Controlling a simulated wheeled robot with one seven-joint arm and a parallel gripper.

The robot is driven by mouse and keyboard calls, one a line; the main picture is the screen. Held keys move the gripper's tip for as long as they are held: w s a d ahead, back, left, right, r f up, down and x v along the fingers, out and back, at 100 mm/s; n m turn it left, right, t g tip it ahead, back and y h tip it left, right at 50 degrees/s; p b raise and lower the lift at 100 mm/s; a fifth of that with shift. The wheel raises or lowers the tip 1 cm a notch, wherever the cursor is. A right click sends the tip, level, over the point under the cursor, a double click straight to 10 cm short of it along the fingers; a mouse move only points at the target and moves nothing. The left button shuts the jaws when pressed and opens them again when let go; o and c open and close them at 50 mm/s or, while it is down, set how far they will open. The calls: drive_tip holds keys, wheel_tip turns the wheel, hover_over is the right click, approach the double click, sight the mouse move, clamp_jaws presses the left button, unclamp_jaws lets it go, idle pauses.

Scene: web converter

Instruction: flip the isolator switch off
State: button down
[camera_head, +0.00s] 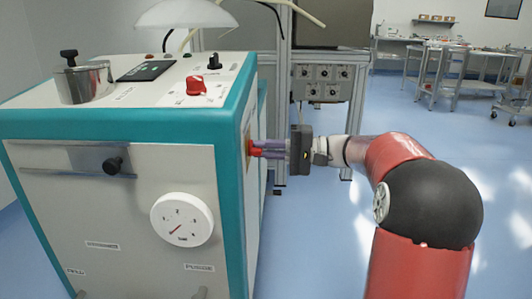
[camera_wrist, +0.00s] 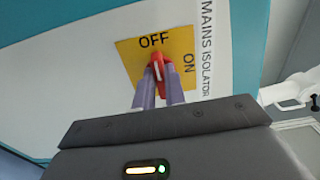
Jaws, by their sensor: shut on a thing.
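The isolator switch is a red handle (camera_wrist: 157,66) with a white line, on a yellow plate (camera_wrist: 128,52) marked OFF and ON beside the words MAINS ISOLATOR. In the wrist view the handle stands nearly upright and its upper end points towards OFF; ON is to its right. My gripper (camera_wrist: 158,76) is shut on the handle, one finger on each side. In the head view my gripper (camera_head: 256,149) reaches from the right to the machine's right side, where only a bit of the red handle (camera_head: 250,148) shows. The fingers hide part of the handle.
The white and teal machine (camera_head: 130,215) fills the left, with a red knob (camera_head: 195,86) on top and a dial (camera_head: 182,219) in front. A metal frame (camera_head: 282,100) and a box with knobs (camera_head: 322,80) stand behind my gripper.

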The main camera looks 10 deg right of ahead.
drive_tip(key=c, duration=1.5)
unclamp_jaws()
drive_tip(key=shift+o, duration=0.2)
drive_tip(key=v, duration=0.8)
drive_tip(key=shift+p, duration=0.3)
